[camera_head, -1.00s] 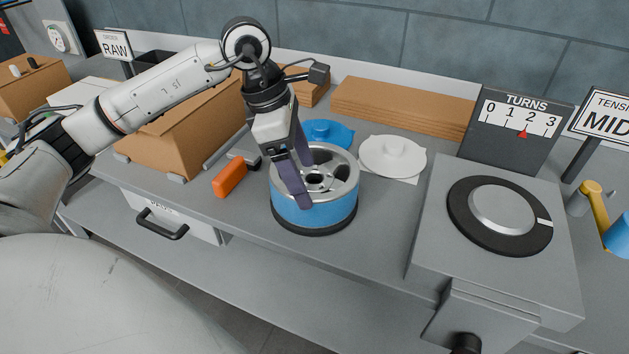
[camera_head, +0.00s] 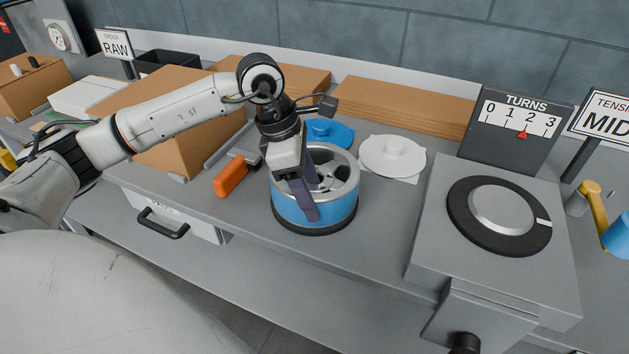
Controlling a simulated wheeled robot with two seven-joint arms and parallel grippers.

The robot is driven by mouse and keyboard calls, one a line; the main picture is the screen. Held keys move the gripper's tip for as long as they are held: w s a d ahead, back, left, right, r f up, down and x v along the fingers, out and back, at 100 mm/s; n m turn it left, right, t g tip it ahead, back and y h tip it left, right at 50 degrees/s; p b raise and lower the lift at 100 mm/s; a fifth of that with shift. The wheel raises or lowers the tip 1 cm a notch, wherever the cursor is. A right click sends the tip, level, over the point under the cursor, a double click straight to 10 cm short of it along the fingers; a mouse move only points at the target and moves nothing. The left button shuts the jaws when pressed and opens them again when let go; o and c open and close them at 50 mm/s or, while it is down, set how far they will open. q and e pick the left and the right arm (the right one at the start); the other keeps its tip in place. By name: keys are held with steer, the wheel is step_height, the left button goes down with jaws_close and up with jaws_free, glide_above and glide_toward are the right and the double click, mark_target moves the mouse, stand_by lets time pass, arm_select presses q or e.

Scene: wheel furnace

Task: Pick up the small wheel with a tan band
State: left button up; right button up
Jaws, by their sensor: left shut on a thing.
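A silver spoked wheel with a blue band (camera_head: 335,212) stands on the grey bench in the middle of the view, with a dark ring at its foot. My left gripper (camera_head: 315,203) reaches down on it from the upper left. One purple finger lies across the near rim and blue side, and the other goes down inside the rim. It is shut on this wheel; the exact contact is partly hidden by the fingers. I see no wheel with a tan band. My right gripper is not in view.
A grey machine with a black dial (camera_head: 460,232) stands right, before the TURNS board (camera_head: 515,128). Brown boxes (camera_head: 400,108) line the back.

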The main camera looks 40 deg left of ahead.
arm_select(q)
steer(key=shift+w+r, duration=0.1)
steer(key=shift+w, duration=0.05)
steer(key=shift+c, duration=0.7)
steer(key=shift+r, duration=0.25)
step_height(320, 180, up, 10)
steer(key=shift+f, duration=0.2)
